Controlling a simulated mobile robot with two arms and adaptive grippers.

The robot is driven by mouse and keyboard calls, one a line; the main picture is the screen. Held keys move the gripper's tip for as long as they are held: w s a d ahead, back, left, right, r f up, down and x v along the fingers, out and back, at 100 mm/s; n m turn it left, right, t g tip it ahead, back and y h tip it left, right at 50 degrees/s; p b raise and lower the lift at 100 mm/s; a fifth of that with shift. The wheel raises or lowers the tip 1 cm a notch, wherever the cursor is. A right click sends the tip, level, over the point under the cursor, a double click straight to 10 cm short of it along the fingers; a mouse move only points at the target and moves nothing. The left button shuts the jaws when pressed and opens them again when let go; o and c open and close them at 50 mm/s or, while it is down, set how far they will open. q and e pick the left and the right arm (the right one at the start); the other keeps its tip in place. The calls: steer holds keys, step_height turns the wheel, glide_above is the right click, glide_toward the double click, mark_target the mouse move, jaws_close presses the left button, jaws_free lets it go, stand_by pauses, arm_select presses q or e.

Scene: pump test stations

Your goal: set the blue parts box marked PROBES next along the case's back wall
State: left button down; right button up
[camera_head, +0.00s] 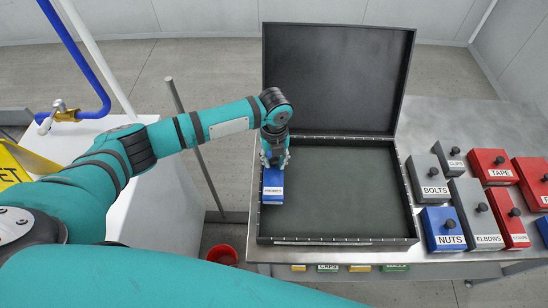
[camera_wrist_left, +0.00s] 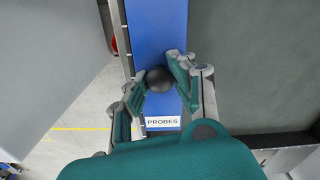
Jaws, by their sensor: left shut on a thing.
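The blue parts box marked PROBES (camera_head: 272,190) is at the left side of the open black case (camera_head: 340,240), close to its left wall. My left gripper (camera_head: 275,158) is above the box and shut on its dark round knob, which shows between the fingers in the left wrist view (camera_wrist_left: 157,80). The blue box (camera_wrist_left: 158,30) lies along the case's left wall there. I cannot tell whether the box touches the case floor. The rest of the case floor is bare. My right gripper is not in view.
Right of the case, several knobbed boxes stand on the metal table, among them grey BOLTS (camera_head: 430,190), blue NUTS (camera_head: 436,243) and red TAPE (camera_head: 490,158). The case's lid (camera_head: 335,75) stands open at the back. A red bucket (camera_head: 223,255) is on the floor.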

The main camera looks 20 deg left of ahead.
mark_target(274, 160)
arm_select(q)
steer(key=shift+f, duration=0.65)
stand_by(0.6)
steer(key=c, duration=1)
jaws_free()
step_height(274, 160, up, 12)
